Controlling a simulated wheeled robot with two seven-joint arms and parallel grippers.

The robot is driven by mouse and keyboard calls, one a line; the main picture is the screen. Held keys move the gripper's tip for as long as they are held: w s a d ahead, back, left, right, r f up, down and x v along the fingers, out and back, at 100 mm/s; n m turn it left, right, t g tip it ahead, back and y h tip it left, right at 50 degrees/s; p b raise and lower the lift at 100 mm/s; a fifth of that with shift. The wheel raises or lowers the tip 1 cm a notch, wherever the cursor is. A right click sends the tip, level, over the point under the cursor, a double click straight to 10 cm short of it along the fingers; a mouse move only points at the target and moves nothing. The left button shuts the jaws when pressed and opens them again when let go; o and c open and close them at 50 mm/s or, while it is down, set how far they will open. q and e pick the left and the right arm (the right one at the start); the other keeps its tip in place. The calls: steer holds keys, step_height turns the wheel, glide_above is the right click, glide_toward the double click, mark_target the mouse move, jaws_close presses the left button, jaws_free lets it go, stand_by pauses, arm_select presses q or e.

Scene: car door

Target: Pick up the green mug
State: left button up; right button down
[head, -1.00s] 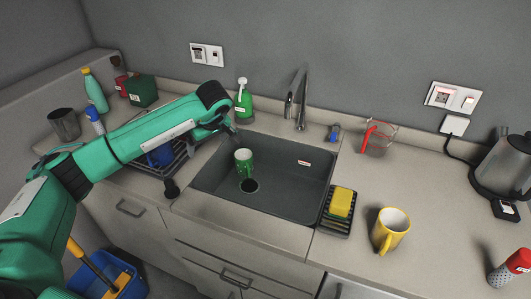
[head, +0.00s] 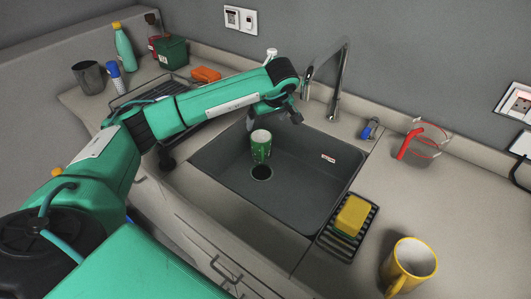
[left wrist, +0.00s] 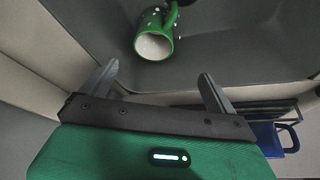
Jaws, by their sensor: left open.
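The green mug (head: 261,150) with pale dots stands in the dark sink basin (head: 310,180), beside the round drain. In the left wrist view the mug (left wrist: 155,40) is at the top middle, with its pale inside facing the camera and its handle at its upper right. My left gripper (head: 274,119) is open and empty, above the sink's back left part and just behind the mug in the head view. In the left wrist view the two fingers of the gripper (left wrist: 158,76) are spread, with the mug beyond their tips and apart from them. My right gripper is not in view.
A tall faucet (head: 340,75) stands at the sink's back edge, right of my left gripper. A yellow sponge (head: 352,215) lies on a black rack at right. A yellow mug (head: 410,265) and a red-handled measuring cup (head: 428,140) stand on the right counter. A blue mug (left wrist: 282,140) shows in the wrist view.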

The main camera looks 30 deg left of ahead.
mark_target(262, 149)
arm_select(q)
steer(key=x, duration=1)
steer(key=d+x, duration=0.1)
steer(key=x, duration=0.4)
steer(key=shift+w+a+f+p, duration=0.1)
steer(key=shift+w+f+p, duration=0.15)
steer(key=shift+w+p, duration=0.05)
steer(key=shift+f, duration=0.2)
steer(key=shift+c, duration=0.6)
steer(key=c, duration=1.1)
steer(key=shift+w, duration=0.1)
steer(key=shift+c, duration=0.6)
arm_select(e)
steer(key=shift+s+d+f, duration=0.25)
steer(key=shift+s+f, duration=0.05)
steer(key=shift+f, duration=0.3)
